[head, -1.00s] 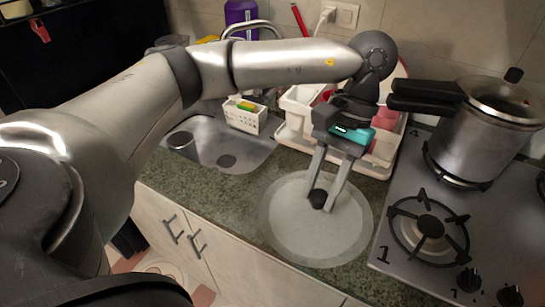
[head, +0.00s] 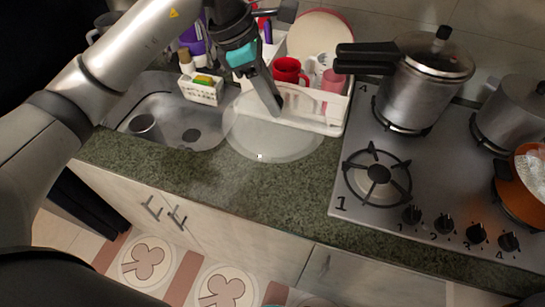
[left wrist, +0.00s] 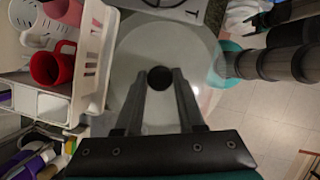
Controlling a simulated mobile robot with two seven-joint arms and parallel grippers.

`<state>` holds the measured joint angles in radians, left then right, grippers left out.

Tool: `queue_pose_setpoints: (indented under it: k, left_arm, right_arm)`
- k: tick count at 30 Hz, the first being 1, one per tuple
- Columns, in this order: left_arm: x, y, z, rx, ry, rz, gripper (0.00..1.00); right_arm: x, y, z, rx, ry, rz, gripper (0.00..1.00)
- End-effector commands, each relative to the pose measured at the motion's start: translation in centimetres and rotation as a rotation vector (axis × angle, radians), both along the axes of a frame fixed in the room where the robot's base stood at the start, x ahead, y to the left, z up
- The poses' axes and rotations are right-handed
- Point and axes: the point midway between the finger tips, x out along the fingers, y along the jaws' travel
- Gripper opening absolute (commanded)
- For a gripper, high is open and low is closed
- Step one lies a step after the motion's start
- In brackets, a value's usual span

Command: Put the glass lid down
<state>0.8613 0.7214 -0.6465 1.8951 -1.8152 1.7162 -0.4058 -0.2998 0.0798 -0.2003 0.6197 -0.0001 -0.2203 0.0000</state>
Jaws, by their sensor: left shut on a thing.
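The round, translucent glass lid (head: 275,141) appears over the green counter (head: 240,185), between the sink and the hob, with its left part over the sink's edge. My left gripper (head: 273,106) comes down over its middle. In the left wrist view, the dark knob (left wrist: 160,78) of the lid sits between the fingertips of my left gripper (left wrist: 160,80), which is shut on it. The lid looks roughly level. I cannot tell whether its underside touches the counter.
A white dish rack (head: 318,122) with a red mug (head: 290,71) stands right behind the lid. The sink (head: 170,115) is to the left. The gas hob (head: 400,185), with a pressure cooker (head: 425,85), is to the right. The counter in front is bare.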

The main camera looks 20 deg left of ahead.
Motion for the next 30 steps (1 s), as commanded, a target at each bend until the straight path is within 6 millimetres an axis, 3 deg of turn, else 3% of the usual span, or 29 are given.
queue_pose_setpoints:
  k: [6, 13, 17, 30]
  left_arm:
    - [1.4, 0.5, 2.1, -0.002, -0.002, 0.319, 0.0]
    - [1.9, 0.9, 2.1, -0.002, 0.003, 0.457, 0.0]
    - [1.8, 0.9, -0.3, -0.001, 0.01, 0.465, 0.0]
    - [1.9, 0.9, -11.3, 0.0, 0.007, 0.463, 0.0]
  right_arm:
    - [-0.1, 0.0, 1.4, 0.0, 0.001, 0.0, 0.78]
    - [-0.1, 0.0, 1.7, 0.0, 0.001, 0.0, 0.78]
    - [-0.1, 0.0, 1.7, 0.0, 0.001, 0.0, 0.78]
    - [-0.1, 0.0, 1.5, 0.0, 0.001, 0.0, 0.78]
